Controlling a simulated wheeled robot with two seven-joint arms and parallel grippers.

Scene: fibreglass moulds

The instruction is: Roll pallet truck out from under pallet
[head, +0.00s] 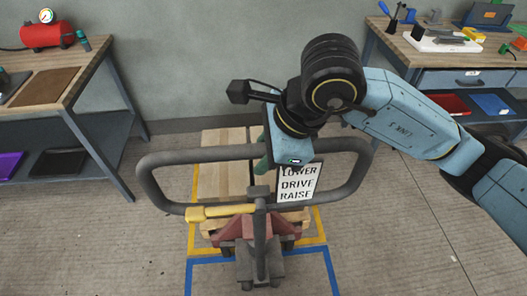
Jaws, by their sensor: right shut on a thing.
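The pallet truck's dark grey loop handle (215,153) stands upright in the middle of the head view. Below it are the truck's red body (233,228) and grey base. A yellow lever (222,211) sticks out left from the handle's stem. A white sign (299,184) at the loop reads LOWER, DRIVE, RAISE. My right gripper (265,157) is shut on the top bar of the loop; its fingertips are partly hidden. The forks are hidden. My left gripper is out of view.
Yellow floor tape (315,228) surrounds the pallet area, and blue tape (329,272) marks an area in front. A workbench (88,62) stands at left, another (400,42) at back right. The wall is close behind the pallet. Floor to both sides is clear.

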